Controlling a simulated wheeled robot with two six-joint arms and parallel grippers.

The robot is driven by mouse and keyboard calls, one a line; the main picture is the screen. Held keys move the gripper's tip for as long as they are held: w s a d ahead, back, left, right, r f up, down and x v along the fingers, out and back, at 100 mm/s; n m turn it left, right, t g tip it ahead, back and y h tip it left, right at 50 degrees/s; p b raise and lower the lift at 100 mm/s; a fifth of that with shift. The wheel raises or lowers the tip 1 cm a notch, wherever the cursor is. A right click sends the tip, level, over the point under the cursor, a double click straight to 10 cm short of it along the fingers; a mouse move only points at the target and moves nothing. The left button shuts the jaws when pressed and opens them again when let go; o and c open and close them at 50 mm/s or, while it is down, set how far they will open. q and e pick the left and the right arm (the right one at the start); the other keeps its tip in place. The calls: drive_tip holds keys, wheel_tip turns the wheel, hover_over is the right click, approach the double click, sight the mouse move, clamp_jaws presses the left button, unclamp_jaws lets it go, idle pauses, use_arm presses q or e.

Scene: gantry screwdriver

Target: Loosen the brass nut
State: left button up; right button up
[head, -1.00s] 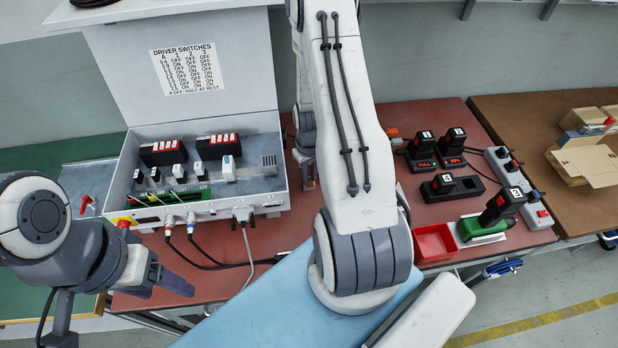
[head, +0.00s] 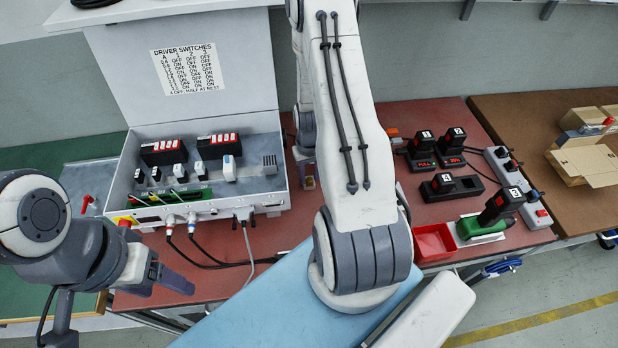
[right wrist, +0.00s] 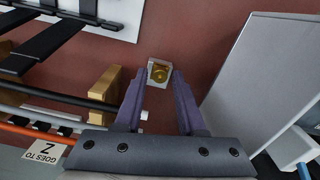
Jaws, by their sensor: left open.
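The brass nut (right wrist: 160,72) shows in the right wrist view as a round gold piece in a small pale square block, over the red-brown bench top. My right gripper (right wrist: 159,76) has its two purple fingers apart, one on each side of the block. Narrow gaps show beside it, and I cannot tell how far the tips reach down along it. In the head view the right gripper is mostly hidden behind my right arm, beside the grey control box. My left gripper (head: 165,281) is open and empty at the bench's front left.
The open control box (head: 205,190) stands left of my right gripper, with cables hanging from its front. Numbered battery packs (head: 447,186), a red tray (head: 434,242) and a green-and-black driver (head: 492,218) are at right. A gold-coloured block (right wrist: 106,84) stands left of the fingers.

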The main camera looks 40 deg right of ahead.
drive_tip(key=m, duration=0.7)
drive_tip(key=shift+p, duration=0.3)
drive_tip(key=m, duration=0.7)
drive_tip(key=shift+m, duration=0.4)
drive_tip(key=m+p, duration=0.1)
drive_tip(key=m, duration=1)
